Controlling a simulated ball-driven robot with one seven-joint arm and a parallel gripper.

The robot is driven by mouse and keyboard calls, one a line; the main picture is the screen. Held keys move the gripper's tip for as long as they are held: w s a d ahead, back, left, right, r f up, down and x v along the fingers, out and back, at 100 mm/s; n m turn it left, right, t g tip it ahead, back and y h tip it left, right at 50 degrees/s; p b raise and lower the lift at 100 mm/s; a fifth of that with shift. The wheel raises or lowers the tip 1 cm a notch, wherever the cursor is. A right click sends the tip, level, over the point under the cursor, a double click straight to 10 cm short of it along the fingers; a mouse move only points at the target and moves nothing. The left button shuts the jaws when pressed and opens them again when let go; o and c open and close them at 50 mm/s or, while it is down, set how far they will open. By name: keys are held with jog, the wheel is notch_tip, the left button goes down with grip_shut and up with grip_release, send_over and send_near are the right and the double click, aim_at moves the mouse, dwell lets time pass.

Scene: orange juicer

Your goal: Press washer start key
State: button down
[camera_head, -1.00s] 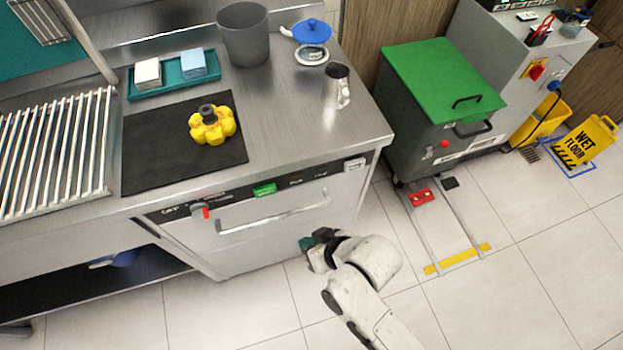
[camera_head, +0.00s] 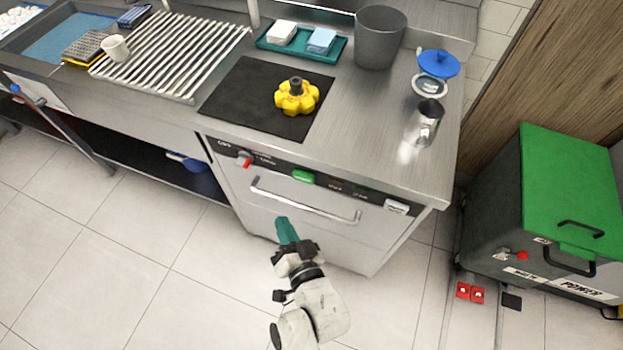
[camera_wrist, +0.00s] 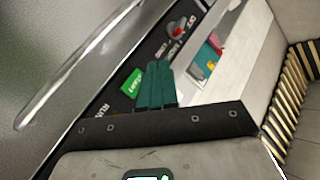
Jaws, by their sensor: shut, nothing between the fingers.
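The washer (camera_head: 305,215) stands under the steel counter, with a dark control strip along its top front edge. The green key (camera_head: 302,177) is on that strip. It also shows in the wrist view (camera_wrist: 131,83), just left of my fingertips, with lettering too small to read surely. My gripper (camera_head: 283,222) has teal fingers, shut and empty, pointing up towards the washer front. In the head view it appears below the door handle and the green key. In the wrist view the shut fingers (camera_wrist: 156,70) overlap the strip beside the key; I cannot tell any contact.
A door handle (camera_head: 305,205) runs across the washer front below the strip. A dial with a red mark (camera_head: 244,160) is left of the key, and a pale switch (camera_head: 396,207) is right. A green-lidded bin (camera_head: 570,190) stands right. Floor at lower left is clear.

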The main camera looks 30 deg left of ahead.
aim_at(304, 177)
jog(key=w+a+b, duration=0.2)
jog(key=w+b, duration=0.6)
jog(key=shift+w, duration=0.3)
jog(key=shift+w+a+b, duration=0.1)
jog(key=shift+w+b, duration=0.05)
jog(key=shift+b, duration=0.3)
dwell(1.7)
jog(key=shift+w, duration=0.25)
